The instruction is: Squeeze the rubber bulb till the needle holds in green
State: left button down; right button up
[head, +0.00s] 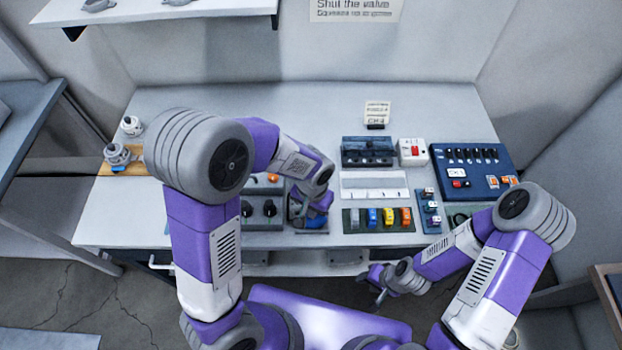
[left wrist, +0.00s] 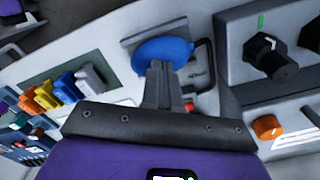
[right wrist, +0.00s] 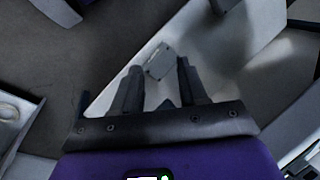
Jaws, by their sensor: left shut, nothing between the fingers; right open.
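The blue rubber bulb (left wrist: 165,50) lies on the bench in the left wrist view; in the head view only a little blue of it (head: 315,223) shows below my left gripper. My left gripper (head: 308,219) is over the bulb. In the left wrist view its fingers (left wrist: 158,66) are pressed together, empty, with their tips in front of the bulb's near edge; I cannot tell whether they touch it. My right gripper (head: 377,297) is open and empty, low in front of the bench; the right wrist view shows its parted fingers (right wrist: 158,68). I cannot make out a gauge needle.
A panel with black knobs (head: 269,208) and an orange knob (head: 273,177) stands left of the bulb. Several coloured blocks (head: 372,217) sit in a rack to its right. A blue switch panel (head: 470,160) is further right.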

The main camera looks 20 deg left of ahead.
pick_arm(q)
jog(key=shift+r+p, duration=2)
jog(key=shift+r, duration=0.75)
pick_arm(e)
notch_tip(320, 180, up, 4)
jog(key=shift+r, duration=0.15)
pick_arm(q)
jog(key=shift+f, duration=0.1)
